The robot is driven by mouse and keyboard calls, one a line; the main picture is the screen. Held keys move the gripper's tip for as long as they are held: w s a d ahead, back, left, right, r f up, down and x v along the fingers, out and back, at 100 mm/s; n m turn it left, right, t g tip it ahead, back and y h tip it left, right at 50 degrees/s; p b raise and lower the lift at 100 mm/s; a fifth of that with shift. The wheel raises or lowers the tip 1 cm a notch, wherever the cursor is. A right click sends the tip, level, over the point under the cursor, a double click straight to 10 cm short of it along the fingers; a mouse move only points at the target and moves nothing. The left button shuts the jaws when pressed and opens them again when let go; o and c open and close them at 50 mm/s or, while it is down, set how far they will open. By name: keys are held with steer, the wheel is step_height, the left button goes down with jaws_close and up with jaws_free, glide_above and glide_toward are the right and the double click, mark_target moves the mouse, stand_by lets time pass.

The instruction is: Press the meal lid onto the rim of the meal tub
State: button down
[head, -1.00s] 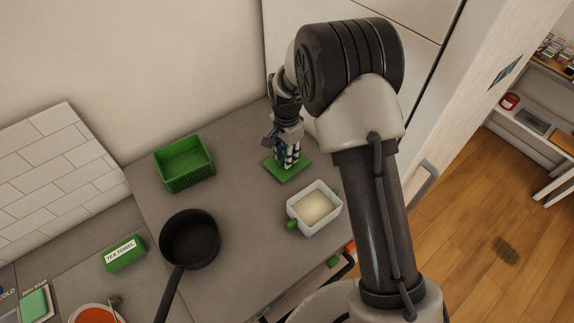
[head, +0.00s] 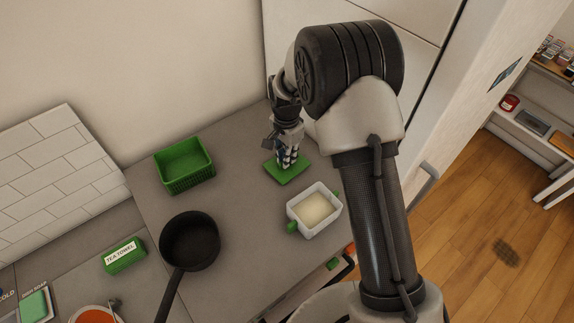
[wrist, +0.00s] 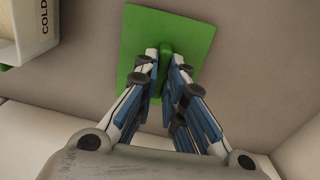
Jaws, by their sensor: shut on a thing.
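The meal lid is a flat green square (head: 284,176) with a raised green grip in its middle, near the back of the grey counter. In the wrist view the lid (wrist: 140,30) lies below my gripper (wrist: 166,62), whose fingers are shut on the raised grip. In the head view my gripper (head: 287,158) is over the lid; I cannot tell whether the lid is clear of the counter. The meal tub (head: 313,230) is a white open box with pale contents and green side handles, in front of the lid. Its lettered wall (wrist: 28,25) shows at the wrist view's upper left.
A green basket (head: 187,182) stands left of the lid. A dark pan (head: 192,262) and a green tea towel block (head: 123,255) are farther left. A pale cabinet or wall rises behind the lid. Bare counter lies between basket and tub.

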steer(key=shift+r, duration=0.2)
steer(key=shift+r+p, duration=0.4)
steer(key=shift+r, duration=0.1)
steer(key=shift+r, duration=0.1)
steer(key=shift+r+p, duration=2.15)
steer(key=shift+r, duration=1.3)
